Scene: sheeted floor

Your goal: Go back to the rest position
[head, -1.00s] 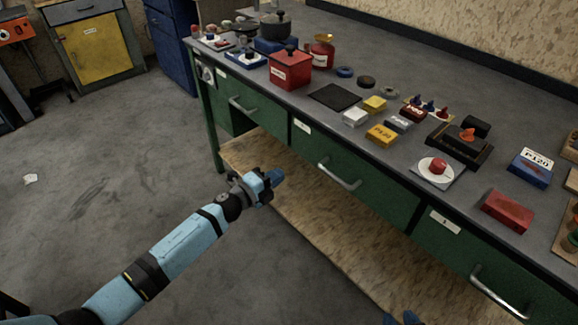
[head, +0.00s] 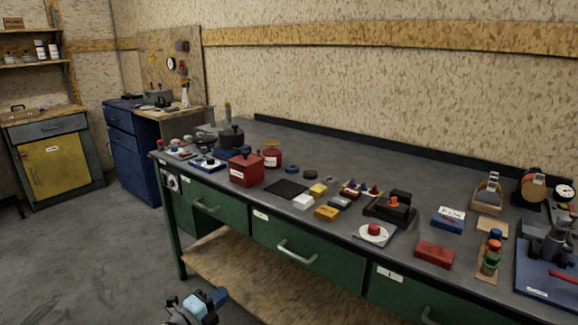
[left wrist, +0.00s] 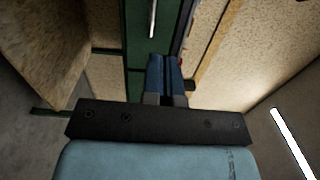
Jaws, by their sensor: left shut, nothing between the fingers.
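My left gripper (head: 205,300) shows at the bottom edge of the head view, low in front of the green workbench and beside its lower wooden shelf. Its blue fingers are together with nothing between them. The fingers also show in the left wrist view (left wrist: 165,78), closed, with the green drawer fronts beyond them. Most of my left arm is below the head view. My right gripper is not in view.
The long workbench (head: 330,170) holds a red box (head: 246,170), a black mat (head: 286,188), a red block (head: 435,253) and many small items. Its drawer handles (head: 297,252) stick out. A lower shelf (head: 240,275) lies beneath. Open floor (head: 70,255) is at left.

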